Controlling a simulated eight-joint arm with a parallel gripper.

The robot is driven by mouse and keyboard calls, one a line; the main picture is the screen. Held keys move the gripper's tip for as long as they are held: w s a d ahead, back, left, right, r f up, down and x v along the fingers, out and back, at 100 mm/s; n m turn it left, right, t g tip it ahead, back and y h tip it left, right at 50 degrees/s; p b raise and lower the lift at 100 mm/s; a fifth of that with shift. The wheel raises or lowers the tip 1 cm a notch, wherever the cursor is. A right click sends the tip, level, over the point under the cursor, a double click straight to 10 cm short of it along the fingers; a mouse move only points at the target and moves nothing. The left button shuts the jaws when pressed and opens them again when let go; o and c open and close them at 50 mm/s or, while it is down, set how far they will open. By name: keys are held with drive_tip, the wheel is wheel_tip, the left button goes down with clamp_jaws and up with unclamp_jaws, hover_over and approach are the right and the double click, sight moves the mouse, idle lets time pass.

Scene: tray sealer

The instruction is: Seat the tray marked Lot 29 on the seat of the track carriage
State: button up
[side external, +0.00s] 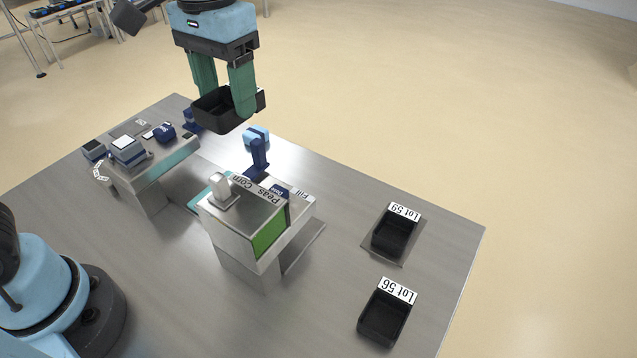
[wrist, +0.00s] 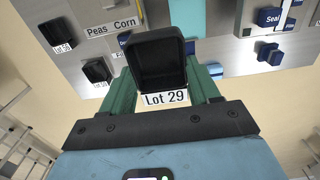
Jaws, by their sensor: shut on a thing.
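My gripper (side external: 226,104) is shut on a black open tray (side external: 212,113), with a green finger on each side of it, high above the back of the table. In the wrist view the tray (wrist: 157,62) sits between the green fingers of my gripper (wrist: 160,88), and its white label (wrist: 165,98) reads Lot 29. The tray looks empty and roughly level. A teal strip (side external: 207,192) shows between the two metal machine blocks. I cannot clearly make out the track carriage or its seat.
The metal block marked Peas Corn (side external: 232,226) has a green front panel. A blue post (side external: 258,155) stands behind it. The left machine block (side external: 147,178) carries blue and grey parts. Trays Lot 59 (side external: 394,236) and Lot 56 (side external: 384,318) stand at right.

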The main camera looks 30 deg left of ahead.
drive_tip(key=a, duration=0.7)
drive_tip(key=shift+f, duration=9.75)
drive_tip(key=shift+f, duration=0.2)
drive_tip(key=o, duration=1.2)
drive_tip(key=shift+r, duration=4)
